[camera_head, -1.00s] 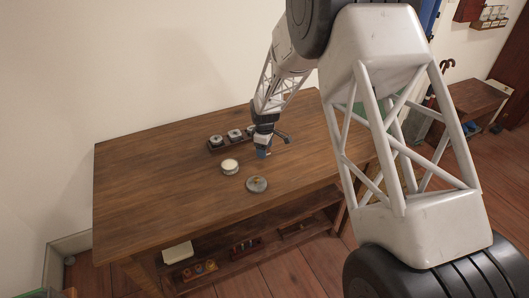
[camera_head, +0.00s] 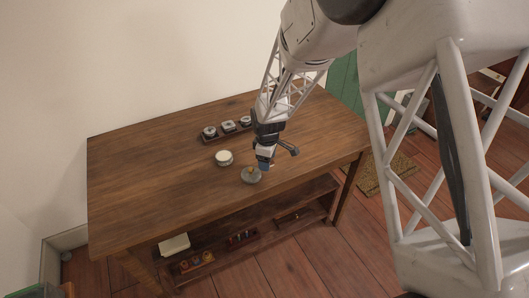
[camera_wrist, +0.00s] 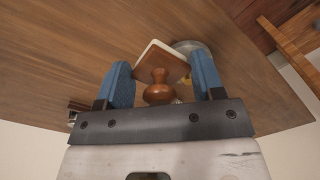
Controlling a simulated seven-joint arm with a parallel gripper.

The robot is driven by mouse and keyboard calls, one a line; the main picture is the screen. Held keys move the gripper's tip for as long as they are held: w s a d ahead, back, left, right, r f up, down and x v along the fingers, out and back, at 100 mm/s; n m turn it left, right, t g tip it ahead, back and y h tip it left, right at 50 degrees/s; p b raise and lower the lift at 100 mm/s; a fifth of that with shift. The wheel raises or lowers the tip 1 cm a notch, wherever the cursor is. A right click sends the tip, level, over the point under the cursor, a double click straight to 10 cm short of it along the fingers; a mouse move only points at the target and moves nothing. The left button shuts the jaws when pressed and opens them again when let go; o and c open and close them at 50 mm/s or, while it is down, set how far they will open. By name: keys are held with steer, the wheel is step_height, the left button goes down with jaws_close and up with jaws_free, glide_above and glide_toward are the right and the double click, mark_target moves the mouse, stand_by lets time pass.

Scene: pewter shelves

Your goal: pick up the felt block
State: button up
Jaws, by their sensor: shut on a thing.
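The felt block (camera_wrist: 165,60) has a brown wooden top with a turned knob (camera_wrist: 159,90) and a pale edge layer. In the wrist view it sits between the blue fingers of my gripper (camera_wrist: 162,68), tilted in the picture. My gripper is shut on it. In the head view my gripper (camera_head: 264,164) is low over the near right part of the table, and the block there is too small and too covered to make out well. Whether it touches the tabletop cannot be told.
A round grey lidded tin (camera_head: 251,176) stands right beside my gripper, partly behind the block in the wrist view (camera_wrist: 190,46). A white-topped round tin (camera_head: 224,158) and a dark rack (camera_head: 214,137) with three round pieces stand further back. The table's left half (camera_head: 140,180) is clear.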

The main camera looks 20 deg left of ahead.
steer(key=shift+s+d+r, duration=0.1)
steer(key=shift+s+d, duration=0.45)
steer(key=shift+s, duration=0.35)
steer(key=o, duration=0.3)
steer(key=shift+c, duration=0.8)
steer(key=w+a+r+n, duration=0.3)
steer(key=w+a+n, duration=0.1)
steer(key=w+a, duration=0.6)
steer(key=w+a+r+n, duration=0.4)
steer(key=w+a, duration=0.6)
steer(key=w, duration=0.3)
steer(key=shift+r+n, duration=0.2)
steer(key=shift+n, duration=0.3)
steer(key=shift+a, duration=0.1)
